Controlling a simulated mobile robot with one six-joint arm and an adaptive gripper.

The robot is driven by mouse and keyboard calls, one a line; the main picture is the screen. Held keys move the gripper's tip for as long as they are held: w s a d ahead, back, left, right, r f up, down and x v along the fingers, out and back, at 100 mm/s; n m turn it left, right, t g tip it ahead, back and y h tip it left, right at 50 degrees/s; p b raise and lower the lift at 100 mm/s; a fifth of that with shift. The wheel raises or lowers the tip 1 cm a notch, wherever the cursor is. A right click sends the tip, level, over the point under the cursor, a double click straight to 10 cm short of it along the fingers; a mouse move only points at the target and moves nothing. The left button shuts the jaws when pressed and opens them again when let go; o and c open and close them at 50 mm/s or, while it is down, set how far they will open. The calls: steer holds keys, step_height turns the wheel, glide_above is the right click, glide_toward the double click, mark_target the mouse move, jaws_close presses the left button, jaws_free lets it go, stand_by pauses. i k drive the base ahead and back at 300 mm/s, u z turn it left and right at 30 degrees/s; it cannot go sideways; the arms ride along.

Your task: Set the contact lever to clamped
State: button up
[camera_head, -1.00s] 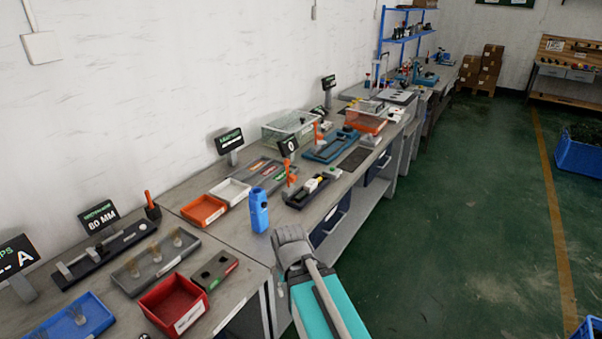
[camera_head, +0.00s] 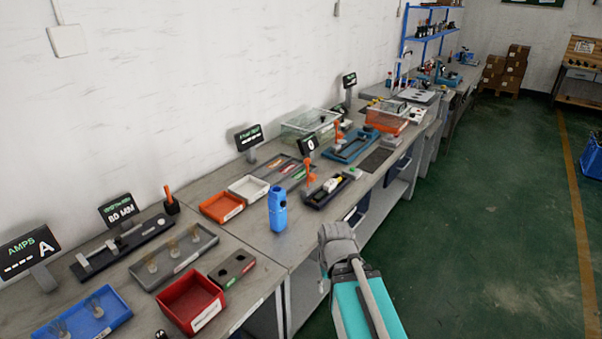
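Several orange upright levers show on the bench, and I cannot tell by label which one is the contact lever. One orange lever (camera_head: 309,170) stands at the left end of a dark fixture (camera_head: 319,201) that carries white parts. Another orange lever (camera_head: 338,132) stands at the teal fixture (camera_head: 352,146) behind it. Both look upright; whether either is clamped is too small to tell. My arm's grey and teal links come up from the bottom, in front of the bench edge. My gripper's fingers do not show.
A blue upright device (camera_head: 277,209) stands near the bench's front edge. Orange (camera_head: 221,207) and white (camera_head: 249,187) trays, a red bin (camera_head: 190,303) and a blue tray (camera_head: 82,316) take up the left part.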

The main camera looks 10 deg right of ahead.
mark_target(312, 177)
steer(key=z, duration=0.1)
steer(key=i, duration=1)
steer(key=u, duration=0.05)
